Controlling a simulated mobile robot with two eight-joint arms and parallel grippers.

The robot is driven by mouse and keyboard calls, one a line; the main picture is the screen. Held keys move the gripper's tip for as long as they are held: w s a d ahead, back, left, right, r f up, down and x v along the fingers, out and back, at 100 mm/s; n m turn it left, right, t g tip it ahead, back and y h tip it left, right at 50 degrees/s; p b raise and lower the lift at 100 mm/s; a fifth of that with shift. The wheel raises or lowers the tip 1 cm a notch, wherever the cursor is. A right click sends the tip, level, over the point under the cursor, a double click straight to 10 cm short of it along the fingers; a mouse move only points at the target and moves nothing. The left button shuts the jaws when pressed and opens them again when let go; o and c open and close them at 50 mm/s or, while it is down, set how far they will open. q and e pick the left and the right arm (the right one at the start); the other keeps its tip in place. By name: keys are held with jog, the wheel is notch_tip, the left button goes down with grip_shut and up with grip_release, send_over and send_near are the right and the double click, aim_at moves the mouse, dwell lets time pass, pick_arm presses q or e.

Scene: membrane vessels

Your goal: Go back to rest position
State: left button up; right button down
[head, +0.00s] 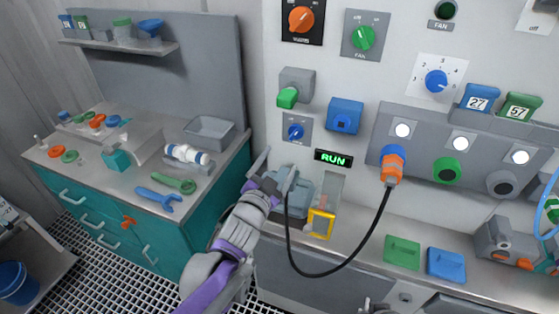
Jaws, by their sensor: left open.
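My left gripper (276,172) is open, in front of the lower part of the white control panel (345,80). Its arm comes up from the bottom, with grey and purple links. A grey-blue box (301,196) stands on the ledge just behind the fingers and is partly covered by them. I see nothing held between the fingers. My right gripper does not show clearly; only a small grey piece pokes in at the bottom edge.
A black cable (325,274) with an orange plug (393,165) hangs in a loop right of my left arm. A yellow-framed holder (321,222) stands near it. The teal-drawer workbench (100,215) at left carries wrenches and a white bottle (187,154). Green (402,252) and blue (445,264) blocks lie on the ledge.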

pick_arm(q)
jog(key=s+a+f+n+g+y+p, duration=0.2)
jog(key=s+a+n+g+y, duration=0.1)
jog(key=s+a, duration=0.25)
jog(key=s+a+f+n+g+y+p, duration=0.1)
jog(key=s+a+f+n+g+y, duration=0.15)
jog(key=s+a, duration=0.3)
jog(key=s+a+f+n+g+p, duration=0.1)
jog(key=s+f+n+g, duration=0.1)
jog(key=s, duration=0.6)
jog(key=s+a+f+n+g+p, duration=0.1)
jog(key=s+f+g, duration=0.3)
jog(key=s, duration=0.4)
jog(key=shift+s+a+f+n, duration=0.3)
jog(key=shift+a+f+n, duration=0.35)
jog(key=shift+a+f, duration=0.15)
